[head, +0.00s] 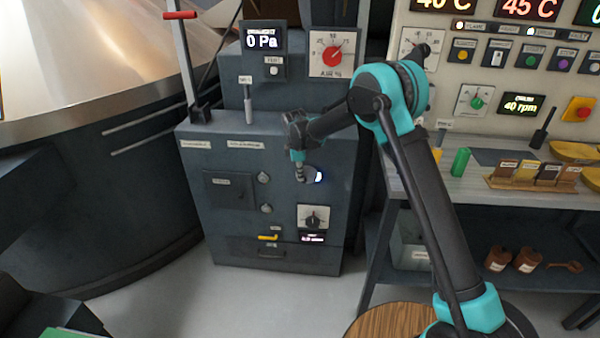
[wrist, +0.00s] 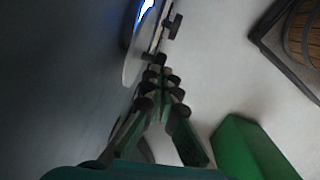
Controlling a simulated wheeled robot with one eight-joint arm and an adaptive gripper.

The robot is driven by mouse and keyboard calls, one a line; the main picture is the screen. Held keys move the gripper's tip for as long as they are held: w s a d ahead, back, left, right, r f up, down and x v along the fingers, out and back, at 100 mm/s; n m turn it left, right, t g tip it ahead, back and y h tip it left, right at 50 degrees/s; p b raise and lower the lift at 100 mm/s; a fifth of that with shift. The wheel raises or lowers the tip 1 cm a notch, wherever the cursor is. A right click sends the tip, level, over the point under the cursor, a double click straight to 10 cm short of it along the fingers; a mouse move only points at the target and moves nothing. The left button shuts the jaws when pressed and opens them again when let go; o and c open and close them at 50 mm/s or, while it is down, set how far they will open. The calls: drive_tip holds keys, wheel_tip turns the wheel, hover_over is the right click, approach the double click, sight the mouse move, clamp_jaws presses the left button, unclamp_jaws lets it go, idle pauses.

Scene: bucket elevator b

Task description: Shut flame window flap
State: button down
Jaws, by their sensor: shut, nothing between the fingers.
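The flame window (head: 319,177) glows blue-white on the front of the dark grey burner cabinet, and the glow also shows in the wrist view (wrist: 145,11). In the wrist view a thin pale round plate with a dark knob (wrist: 173,26), seen nearly edge-on, stands beside the glow; it looks like the flap, and the glow is uncovered. My gripper (head: 300,176) is just left of the glow in the head view and partly hides that area. In the wrist view my gripper (wrist: 160,72) is shut and empty, its tips close to the round plate. I cannot tell whether they touch.
A workbench (head: 470,190) with jars and a control panel stands on the right. The floor before the cabinet is clear.

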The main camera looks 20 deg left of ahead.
sight(305, 180)
drive_tip(key=shift+w+d+f+h, duration=0.1)
drive_tip(key=shift+d+f+h, duration=0.1)
drive_tip(key=shift+d+f, duration=0.35)
drive_tip(key=shift+w+d+f+h, duration=0.1)
drive_tip(key=shift+d+f+h, duration=0.1)
drive_tip(key=shift+f, duration=0.5)
drive_tip(key=shift+d+f, duration=0.1)
drive_tip(key=shift+d, duration=0.1)
